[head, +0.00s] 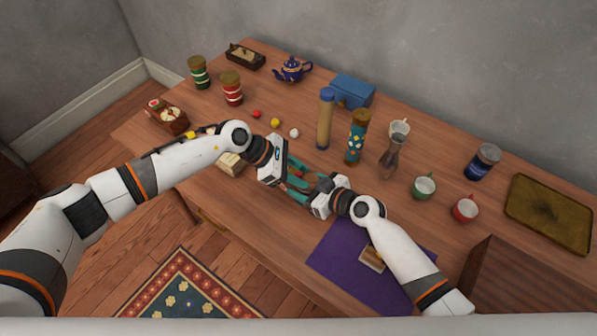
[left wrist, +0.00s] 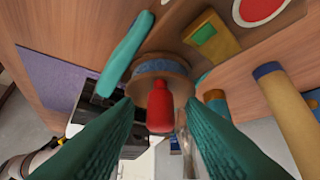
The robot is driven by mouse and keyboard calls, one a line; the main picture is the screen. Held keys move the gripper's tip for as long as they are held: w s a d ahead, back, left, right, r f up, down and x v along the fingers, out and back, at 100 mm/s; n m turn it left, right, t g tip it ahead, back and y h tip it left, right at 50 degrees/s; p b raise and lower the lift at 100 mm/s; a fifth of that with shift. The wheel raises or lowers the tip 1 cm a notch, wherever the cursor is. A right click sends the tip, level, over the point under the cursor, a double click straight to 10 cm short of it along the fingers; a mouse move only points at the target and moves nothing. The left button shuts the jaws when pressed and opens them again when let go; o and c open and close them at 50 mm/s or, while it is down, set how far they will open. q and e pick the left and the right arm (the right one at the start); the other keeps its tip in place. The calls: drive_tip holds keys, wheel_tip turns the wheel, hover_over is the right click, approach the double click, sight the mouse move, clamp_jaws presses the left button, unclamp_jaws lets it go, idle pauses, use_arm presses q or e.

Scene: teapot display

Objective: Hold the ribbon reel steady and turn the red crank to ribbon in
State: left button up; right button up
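The ribbon reel (left wrist: 163,69), with blue ribbon between brown wooden flanges, is in the middle of the left wrist view. Its red crank handle (left wrist: 160,106) points toward that camera. My left gripper (head: 293,171) is open, with its teal fingers (left wrist: 160,122) on either side of the red handle and gaps showing. My right gripper (head: 300,189) comes from the right, its teal fingers on opposite sides of the reel; one finger shows at the reel's left in the left wrist view. It appears closed on the reel, though contact is partly hidden. In the head view the grippers mostly hide the reel.
A tan bottle with a blue cap (head: 325,120) and a patterned canister (head: 357,138) stand just behind the grippers. A glass vase (head: 390,160) is to their right. A purple cloth (head: 342,264) covers the front right.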

use_arm(q)
clamp_jaws()
drive_tip(key=shift+w+d+m+g, duration=0.1)
drive_tip(key=shift+w+m+g, duration=0.1)
drive_tip(key=shift+m+g, duration=0.75)
unclamp_jaws()
drive_tip(key=v, duration=1.2)
drive_tip(key=shift+s, duration=0.15)
